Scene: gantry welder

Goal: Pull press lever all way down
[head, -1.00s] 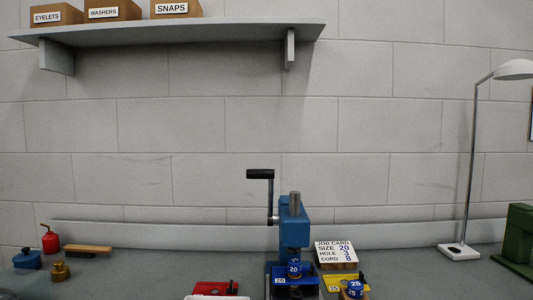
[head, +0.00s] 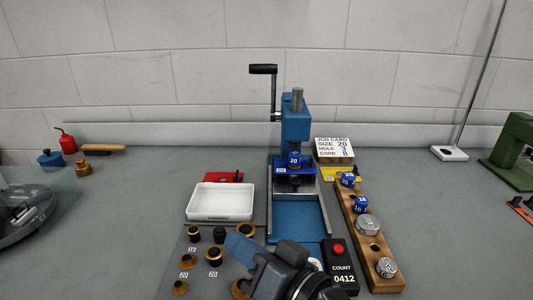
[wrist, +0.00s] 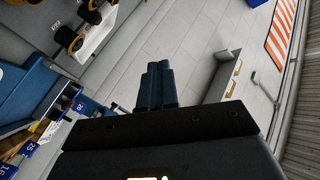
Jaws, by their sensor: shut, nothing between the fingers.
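The blue press (head: 295,125) stands at the middle of the bench. Its lever (head: 274,95) points straight up on the press's left side, with a black grip (head: 263,69) at the top pointing left. Blue parts marked 20 sit at the press head and below it. My gripper (head: 238,244) is at the bottom middle, low in front of the press and well apart from the lever. Its blue fingers are together and hold nothing; they also show closed in the wrist view (wrist: 158,84). The lever's grip is not clear in the wrist view.
A white tray (head: 221,203) and a mat with several brass rings lie left of the press. A wooden die block (head: 355,230), a counter box (head: 339,268) and a job card (head: 334,147) are at its right. A round grey object (head: 25,215) is far left. Space above the bench is clear.

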